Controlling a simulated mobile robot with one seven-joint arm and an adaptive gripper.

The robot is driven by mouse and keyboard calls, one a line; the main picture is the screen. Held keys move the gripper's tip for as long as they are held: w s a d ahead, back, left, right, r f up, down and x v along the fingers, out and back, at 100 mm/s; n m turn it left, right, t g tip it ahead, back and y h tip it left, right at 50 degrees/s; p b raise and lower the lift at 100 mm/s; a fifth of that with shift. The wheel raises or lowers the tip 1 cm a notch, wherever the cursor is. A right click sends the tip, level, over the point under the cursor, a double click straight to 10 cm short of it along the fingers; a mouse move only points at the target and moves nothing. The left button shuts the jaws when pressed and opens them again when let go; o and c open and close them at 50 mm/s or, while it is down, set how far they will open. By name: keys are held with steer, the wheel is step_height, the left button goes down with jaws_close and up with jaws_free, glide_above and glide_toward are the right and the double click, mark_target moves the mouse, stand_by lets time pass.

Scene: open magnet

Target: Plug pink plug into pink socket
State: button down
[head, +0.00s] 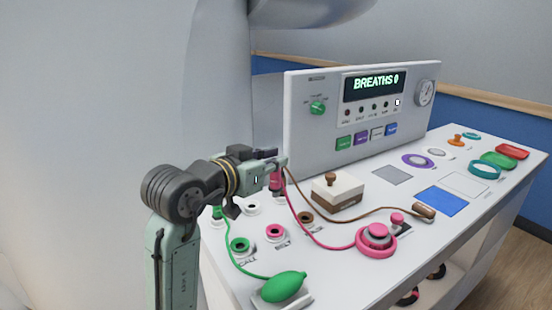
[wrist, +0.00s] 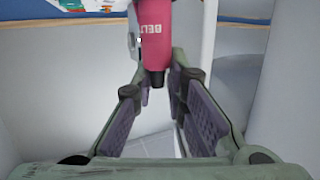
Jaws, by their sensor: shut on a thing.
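The pink plug (head: 276,184) hangs from my gripper (head: 270,163) above the left part of the white table, with its pink cable running down to the right. In the wrist view, the plug (wrist: 155,38), marked BELT, stands between the fingertips of my gripper (wrist: 158,82). My gripper is shut on it. The pink socket (head: 275,231) is a ring in the tabletop with a dark hole, labelled BELT, below the plug in the picture. The plug and the socket are apart.
A green socket (head: 240,245) and a brown socket (head: 306,218) flank the pink one. A green bulb (head: 284,287), a pink coil (head: 375,237) and a wooden-topped box (head: 337,195) stand nearby. A control panel (head: 330,115) rises behind, reading BREATHS 0.

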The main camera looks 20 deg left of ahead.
mark_target(274, 196)
steer(key=shift+f+b, duration=3.05)
steer(key=shift+f, duration=1.05)
steer(key=shift+s+a, duration=0.1)
steer(key=shift+a, duration=0.05)
steer(key=shift+f+b, duration=1)
steer(key=shift+f, duration=0.5)
steer(key=c, duration=1.5)
jaws_free()
steer(key=shift+c, duration=0.2)
steer(key=v, duration=1.2)
